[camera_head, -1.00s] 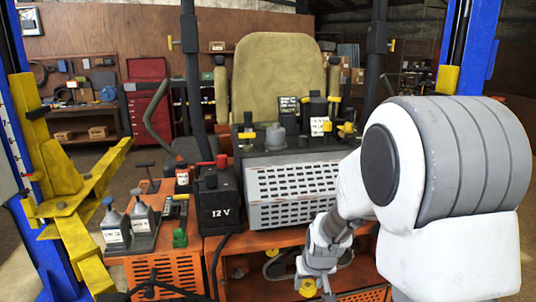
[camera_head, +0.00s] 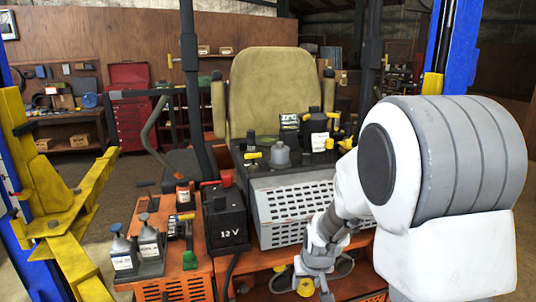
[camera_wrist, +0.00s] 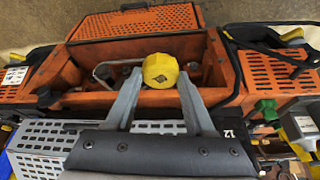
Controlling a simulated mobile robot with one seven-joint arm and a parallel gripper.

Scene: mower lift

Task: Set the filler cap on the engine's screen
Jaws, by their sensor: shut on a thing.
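The yellow filler cap (camera_wrist: 160,70) sits between my two grey fingertips in the wrist view, and my gripper (camera_wrist: 158,84) is shut on it. In the head view the cap (camera_head: 306,287) shows low in the picture, beside the end of my gripper (camera_head: 318,284). The engine's screen (camera_head: 272,216) is the light grey perforated panel behind and above my gripper; my arm hides its right part. The screen also shows at the lower left of the wrist view (camera_wrist: 38,137). The cap is apart from the screen, in front of the orange engine bay.
A black 12 V battery (camera_head: 224,216) stands left of the screen. Two small oil cans (camera_head: 136,250) stand in a tray further left. Bottles and a grey funnel (camera_head: 280,154) stand on the dark top behind the screen. A yellow lift arm (camera_head: 70,225) is at the far left.

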